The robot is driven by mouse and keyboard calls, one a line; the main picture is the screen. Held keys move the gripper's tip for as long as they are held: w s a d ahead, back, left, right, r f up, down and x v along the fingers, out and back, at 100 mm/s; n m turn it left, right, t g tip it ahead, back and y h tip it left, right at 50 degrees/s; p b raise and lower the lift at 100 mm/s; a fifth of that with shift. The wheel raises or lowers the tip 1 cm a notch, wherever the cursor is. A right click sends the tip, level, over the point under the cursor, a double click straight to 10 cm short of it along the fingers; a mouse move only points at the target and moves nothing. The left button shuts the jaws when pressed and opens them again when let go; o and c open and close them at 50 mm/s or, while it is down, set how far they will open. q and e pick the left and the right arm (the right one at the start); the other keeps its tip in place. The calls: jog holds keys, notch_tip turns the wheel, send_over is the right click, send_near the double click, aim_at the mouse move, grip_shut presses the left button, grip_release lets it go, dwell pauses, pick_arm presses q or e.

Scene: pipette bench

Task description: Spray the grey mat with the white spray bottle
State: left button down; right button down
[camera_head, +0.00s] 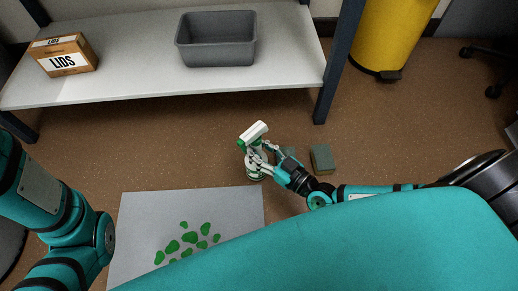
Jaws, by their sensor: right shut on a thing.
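The white spray bottle (254,133) has a white head with some green on it and stands roughly upright near the middle of the picture. My right gripper (257,160) is shut on the bottle and partly hides its body. The bottle is by the upper right corner of the grey mat (141,214); I cannot tell whether its base touches the floor. The mat lies on the brown floor with several green spots (189,237) on it. My teal body hides the mat's lower right part. My left arm shows at the left, but its gripper is out of view.
A grey-green block (322,158) lies on the floor right of the bottle, beside my right arm. A low white shelf (130,70) at the back holds a grey bin (216,40) and a LIDS box (65,55). A yellow bin (390,35) stands at the upper right.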

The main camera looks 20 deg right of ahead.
jog(key=shift+w, duration=0.1)
dwell(0.3)
jog(key=shift+f, duration=0.3)
jog(key=c, duration=1.1)
grip_release()
jog(key=shift+s, duration=0.2)
jog(key=shift+o, duration=1)
jog(key=shift+f, duration=0.2)
jog(key=v, duration=1.2)
jog(key=shift+r, duration=0.2)
jog(key=shift+s, duration=0.15)
